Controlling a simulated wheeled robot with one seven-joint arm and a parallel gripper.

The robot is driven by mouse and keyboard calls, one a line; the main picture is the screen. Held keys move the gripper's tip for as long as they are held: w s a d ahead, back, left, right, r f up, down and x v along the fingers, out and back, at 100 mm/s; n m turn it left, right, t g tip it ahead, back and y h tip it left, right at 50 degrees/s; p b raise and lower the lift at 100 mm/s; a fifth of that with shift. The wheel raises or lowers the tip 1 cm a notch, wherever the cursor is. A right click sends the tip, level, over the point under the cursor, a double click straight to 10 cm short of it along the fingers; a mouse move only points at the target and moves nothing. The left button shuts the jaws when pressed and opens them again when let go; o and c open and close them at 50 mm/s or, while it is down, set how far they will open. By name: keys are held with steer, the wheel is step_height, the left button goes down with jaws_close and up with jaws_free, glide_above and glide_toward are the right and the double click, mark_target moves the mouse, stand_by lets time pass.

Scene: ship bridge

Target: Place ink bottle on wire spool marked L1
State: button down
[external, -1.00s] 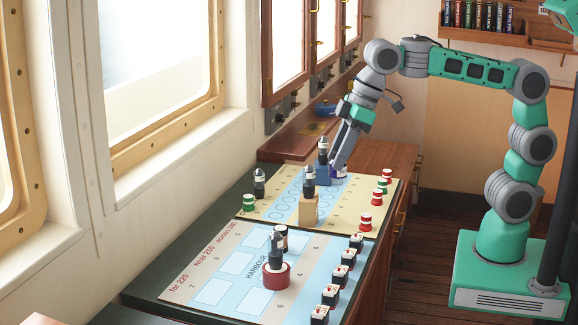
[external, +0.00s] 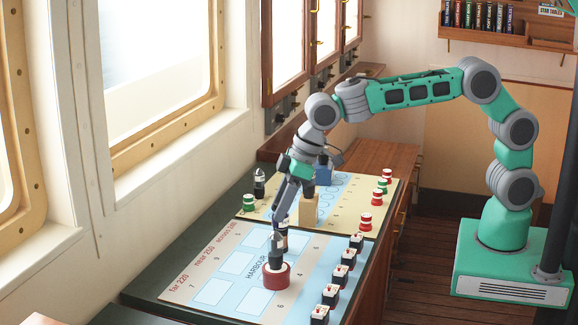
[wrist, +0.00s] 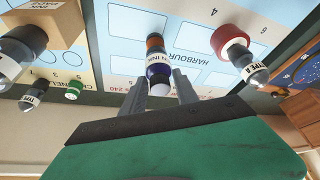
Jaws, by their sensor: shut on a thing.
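The ink bottle (wrist: 159,70), purple with a white label and white cap, is upright between my gripper's fingers. The wire spool (wrist: 155,43), with a copper-coloured winding, shows directly beyond the bottle's base in the wrist view. The bottle appears lined up over the spool; I cannot tell whether they touch. In the external view my gripper (external: 279,229) largely covers the bottle and spool, and the L1 mark is not readable.
A wooden block (external: 308,209) with a bulb stands behind right. Green (external: 249,203) and red (external: 365,221) pieces stand at the edges. Several black boxes (external: 341,274) line the chart's right side.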

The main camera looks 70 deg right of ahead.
steer(key=shift+f, duration=0.2)
steer(key=c, duration=0.9)
jaws_free()
steer(key=shift+r, duration=0.35)
steer(key=b+v, duration=0.1)
steer(key=v, duration=1.1)
steer(key=s+d+f+m, duration=0.1)
steer(key=s+d+f, duration=0.3)
steer(key=s+d, duration=0.3)
steer(key=s+d+f+m+h, duration=0.1)
steer(key=s+d+f+m, duration=0.1)
steer(key=s+d+f, duration=0.3)
steer(key=s+d+f+m+h, duration=0.1)
steer(key=s+d+f+m, duration=0.1)
steer(key=s+d+f, duration=0.3)
steer(key=shift+s+d+f+g, duration=0.15)
steer(key=shift+s+d+g, duration=0.15)
steer(key=shift+s+d, duration=2.1)
